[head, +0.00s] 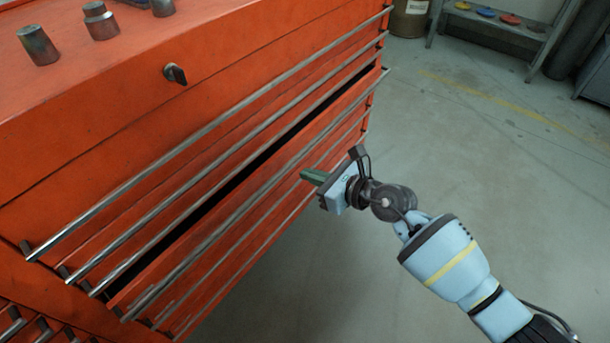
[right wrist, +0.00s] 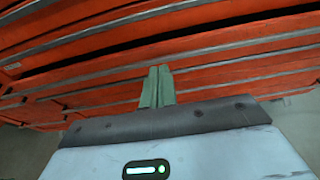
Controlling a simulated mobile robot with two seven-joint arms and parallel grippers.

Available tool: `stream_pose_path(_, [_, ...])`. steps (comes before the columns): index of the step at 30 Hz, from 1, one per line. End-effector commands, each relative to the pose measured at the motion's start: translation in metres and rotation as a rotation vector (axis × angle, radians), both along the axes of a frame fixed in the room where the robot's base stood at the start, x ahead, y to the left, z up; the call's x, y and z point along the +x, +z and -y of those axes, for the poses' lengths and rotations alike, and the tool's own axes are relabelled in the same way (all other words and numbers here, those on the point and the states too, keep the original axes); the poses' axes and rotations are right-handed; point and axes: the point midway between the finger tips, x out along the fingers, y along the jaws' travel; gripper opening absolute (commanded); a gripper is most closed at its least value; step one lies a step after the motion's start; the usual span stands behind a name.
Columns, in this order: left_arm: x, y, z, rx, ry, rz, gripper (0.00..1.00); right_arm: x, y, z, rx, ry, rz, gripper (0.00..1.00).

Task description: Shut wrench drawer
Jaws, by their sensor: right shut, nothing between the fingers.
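The red tool chest's drawers have long metal bar handles. One drawer (head: 312,112) stands slightly out, with a dark gap along its top edge; I take it as the wrench drawer, but its contents are hidden. Its bar handle (head: 229,222) runs along its front. My right gripper (head: 306,175) is shut and empty, with its green fingers pointing at the drawer fronts near the right half of the chest. In the right wrist view the fingers (right wrist: 157,88) are together below the red fronts; I cannot tell if they touch. My left gripper is not in view.
Metal sockets (head: 38,46) stand on the chest top (head: 75,60). A black lock knob (head: 175,74) sticks out of the upper front. The grey floor (head: 480,150) right of the chest is clear. A brown drum (head: 409,18) and a bench (head: 490,22) stand at the back.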

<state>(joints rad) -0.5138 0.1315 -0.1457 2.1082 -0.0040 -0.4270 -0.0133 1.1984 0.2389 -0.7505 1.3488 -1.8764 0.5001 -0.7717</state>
Motion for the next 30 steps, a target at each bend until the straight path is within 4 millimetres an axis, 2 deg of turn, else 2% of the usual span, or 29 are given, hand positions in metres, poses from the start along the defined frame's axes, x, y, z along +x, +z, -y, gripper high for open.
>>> stream_pose_path(5, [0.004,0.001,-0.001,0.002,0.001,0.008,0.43,0.000,0.001,0.002,0.001,0.000,-0.001,0.00])
stream_pose_path(8, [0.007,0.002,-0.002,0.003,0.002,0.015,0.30,-0.002,0.001,0.002,0.010,-0.002,-0.010,0.00])
stream_pose_path(11, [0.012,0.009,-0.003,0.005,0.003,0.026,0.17,-0.013,0.003,0.000,0.074,-0.019,-0.058,0.00])
stream_pose_path(15, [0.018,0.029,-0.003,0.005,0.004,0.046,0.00,-0.044,0.010,-0.002,0.285,-0.087,-0.221,0.00])
stream_pose_path(18, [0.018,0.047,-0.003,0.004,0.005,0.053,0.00,-0.072,0.015,0.003,0.492,-0.173,-0.391,0.00])
stream_pose_path(23, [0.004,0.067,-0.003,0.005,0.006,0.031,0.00,-0.114,0.019,0.024,0.824,-0.344,-0.670,0.00])
stream_pose_path(30, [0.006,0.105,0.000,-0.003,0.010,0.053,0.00,-0.179,0.015,0.075,1.290,-0.663,-1.060,0.00])
